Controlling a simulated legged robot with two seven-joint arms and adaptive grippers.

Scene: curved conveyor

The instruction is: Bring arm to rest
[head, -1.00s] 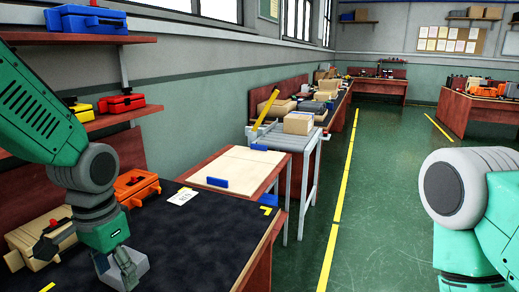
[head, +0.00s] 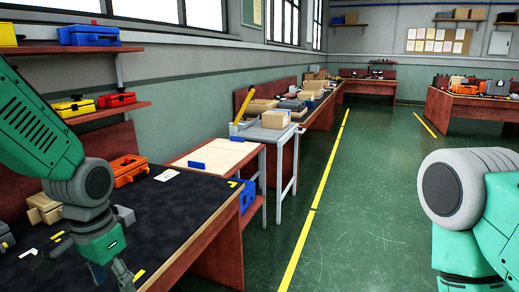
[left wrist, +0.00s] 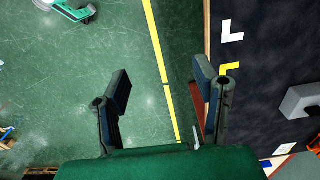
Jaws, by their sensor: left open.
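My left arm comes in from the left in the head view, over the dark-topped workbench (head: 180,205). My left gripper (head: 112,277) points down near the bench's front part, at the bottom of the picture. In the left wrist view the left gripper (left wrist: 162,85) has its two fingers spread wide apart with nothing between them. The green floor (left wrist: 80,60) and the bench edge lie beneath it. Part of my right arm shows at the right of the head view; its gripper is out of the picture.
A grey block (left wrist: 303,100) lies on the dark top. Shelves at left hold a yellow case (head: 73,107) and red case (head: 117,98). The floor (head: 370,215) to the right is clear.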

